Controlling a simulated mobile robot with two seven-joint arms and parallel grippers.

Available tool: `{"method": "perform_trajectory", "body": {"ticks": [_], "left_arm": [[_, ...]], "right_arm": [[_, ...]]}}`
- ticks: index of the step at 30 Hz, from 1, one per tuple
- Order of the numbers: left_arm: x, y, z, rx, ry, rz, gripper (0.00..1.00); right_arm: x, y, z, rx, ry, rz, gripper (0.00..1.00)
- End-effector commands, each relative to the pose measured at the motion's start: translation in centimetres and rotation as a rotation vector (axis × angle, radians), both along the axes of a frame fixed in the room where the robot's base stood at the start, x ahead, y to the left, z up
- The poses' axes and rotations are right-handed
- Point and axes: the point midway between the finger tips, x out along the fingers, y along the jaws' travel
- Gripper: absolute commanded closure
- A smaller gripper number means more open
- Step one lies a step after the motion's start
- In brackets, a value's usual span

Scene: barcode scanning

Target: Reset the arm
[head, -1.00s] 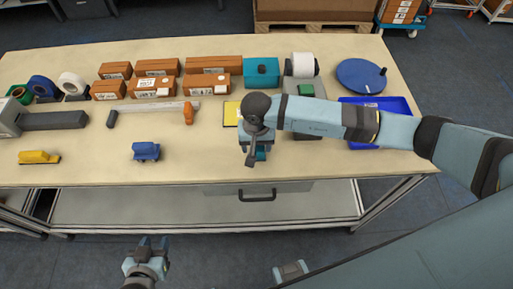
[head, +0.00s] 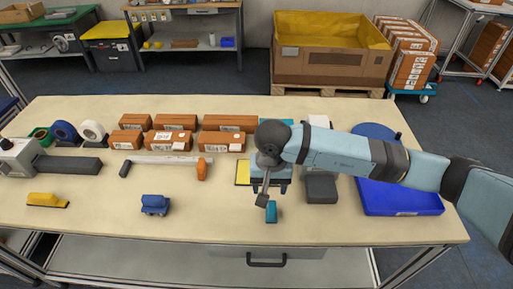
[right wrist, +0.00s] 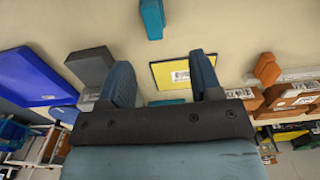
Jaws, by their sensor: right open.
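My right arm reaches in from the right in the head view. Its gripper (head: 271,187) hangs over the table, beside a yellow pad (head: 243,172). In the right wrist view the two fingers of this gripper (right wrist: 160,62) stand apart with nothing between them that they grip. A small teal block (head: 271,213) lies on the table just in front of the gripper and apart from it; it also shows in the right wrist view (right wrist: 152,18). The yellow pad with a barcode label shows there too (right wrist: 183,72). My left gripper is out of view.
Several brown boxes (head: 175,141), tape rolls (head: 92,131), a hammer (head: 165,160), a blue toy truck (head: 155,204), a yellow vehicle (head: 47,199), a dark grey block (head: 321,187) and a blue tray (head: 401,198) occupy the table.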

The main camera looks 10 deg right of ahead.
Motion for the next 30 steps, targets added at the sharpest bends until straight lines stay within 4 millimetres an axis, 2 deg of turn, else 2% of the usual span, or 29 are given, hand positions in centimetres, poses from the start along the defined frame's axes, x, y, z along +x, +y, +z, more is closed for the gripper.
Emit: {"method": "perform_trajectory", "body": {"ticks": [5, 8, 11, 13, 15, 18, 21, 23, 25, 27, 28, 30], "left_arm": [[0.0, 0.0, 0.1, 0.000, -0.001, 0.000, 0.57], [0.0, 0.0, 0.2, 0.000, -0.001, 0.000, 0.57], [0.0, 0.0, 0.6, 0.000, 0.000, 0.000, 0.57], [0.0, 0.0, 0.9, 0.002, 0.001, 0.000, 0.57], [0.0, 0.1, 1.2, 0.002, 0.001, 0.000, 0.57], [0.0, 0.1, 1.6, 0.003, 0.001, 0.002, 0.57], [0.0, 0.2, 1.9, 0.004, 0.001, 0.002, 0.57], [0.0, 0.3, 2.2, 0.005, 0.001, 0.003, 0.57], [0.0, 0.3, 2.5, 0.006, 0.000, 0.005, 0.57], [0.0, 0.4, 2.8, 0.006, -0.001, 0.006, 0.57], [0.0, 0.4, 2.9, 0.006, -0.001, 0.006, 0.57], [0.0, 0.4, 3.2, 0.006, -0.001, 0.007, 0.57]], "right_arm": [[-0.2, 0.3, -0.1, 0.015, 0.008, -0.005, 0.41], [-1.7, 2.2, -0.7, 0.110, 0.067, -0.047, 0.41], [-5.0, 6.3, -1.0, 0.326, 0.219, -0.165, 0.41], [-7.7, 9.8, -0.3, 0.520, 0.387, -0.305, 0.41], [-9.9, 12.9, 1.3, 0.710, 0.589, -0.481, 0.41], [-11.4, 15.8, 4.5, 0.941, 0.912, -0.762, 0.41], [-11.1, 16.6, 7.5, 1.118, 1.272, -1.067, 0.41], [-10.2, 16.2, 8.7, 1.196, 1.507, -1.257, 0.41], [-8.8, 14.8, 9.2, 1.258, 1.794, -1.483, 0.41], [-7.3, 12.6, 8.6, 1.286, 2.101, -1.709, 0.41], [-6.8, 11.4, 8.0, -1.282, -2.225, 1.797, 0.41], [-5.9, 8.5, 5.7, -1.002, -2.041, 1.605, 0.41]]}}
